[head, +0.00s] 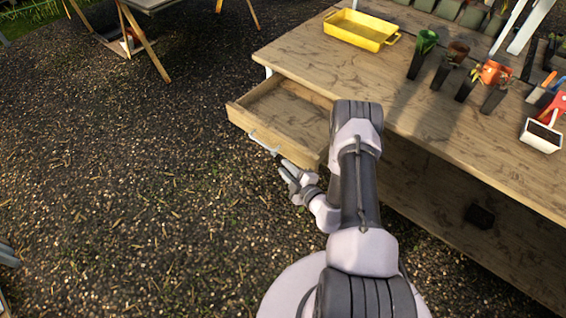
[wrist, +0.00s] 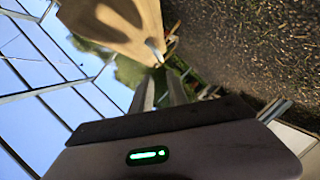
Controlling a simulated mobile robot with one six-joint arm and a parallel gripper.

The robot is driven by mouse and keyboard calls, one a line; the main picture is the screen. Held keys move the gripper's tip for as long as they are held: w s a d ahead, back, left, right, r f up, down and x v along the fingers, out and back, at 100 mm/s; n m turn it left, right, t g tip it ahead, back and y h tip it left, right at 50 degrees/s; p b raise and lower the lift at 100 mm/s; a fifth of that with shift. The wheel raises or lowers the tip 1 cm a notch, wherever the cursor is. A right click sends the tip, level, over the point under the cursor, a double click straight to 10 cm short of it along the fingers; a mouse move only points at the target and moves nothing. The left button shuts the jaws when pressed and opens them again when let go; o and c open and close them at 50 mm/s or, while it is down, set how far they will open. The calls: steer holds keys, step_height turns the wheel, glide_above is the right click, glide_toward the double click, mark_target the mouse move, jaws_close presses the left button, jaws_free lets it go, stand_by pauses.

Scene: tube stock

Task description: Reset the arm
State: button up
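My arm reaches out over the gravel toward the open drawer of the wooden table. My gripper (head: 284,170) is just in front of the drawer (head: 283,117), close to the metal handle (head: 263,143) on its front. In the wrist view the two fingers of my gripper (wrist: 160,82) stand apart with nothing between them. The drawer front (wrist: 118,25) and the handle (wrist: 155,50) show beyond the fingertips there. The handle looks free of the fingers. The drawer is pulled out and its visible part looks empty; my arm hides its right part.
A lower shelf (head: 430,190) is beneath. Open gravel (head: 130,200) lies to the left, with a trestle stand (head: 140,35) at the back.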

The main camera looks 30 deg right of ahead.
steer(key=w+a+r+n+y, duration=0.4)
steer(key=a+r+n+y, duration=0.15)
steer(key=r, duration=0.35)
steer(key=s+a+r+n+g+y, duration=0.3)
steer(key=a+r+n+g, duration=0.1)
steer(key=a+r+n, duration=0.5)
steer(key=s+a+r+n+g+y, duration=0.4)
steer(key=a+r+n, duration=0.4)
steer(key=r+n, duration=0.3)
steer(key=s+a+r+n+g+h, duration=0.2)
steer(key=s+r+n+g, duration=0.1)
steer(key=s+n, duration=0.35)
steer(key=s+a+r+n+g+h, duration=0.2)
steer(key=s+r+n+g, duration=0.1)
steer(key=s+n, duration=0.35)
steer(key=s+d+r+n+t+h, duration=0.4)
steer(key=s+d+n+h, duration=0.4)
steer(key=n, duration=0.8)
steer(key=shift+s+d+r+n, duration=0.2)
steer(key=shift+d+r+n, duration=0.05)
steer(key=shift+d+n, duration=0.1)
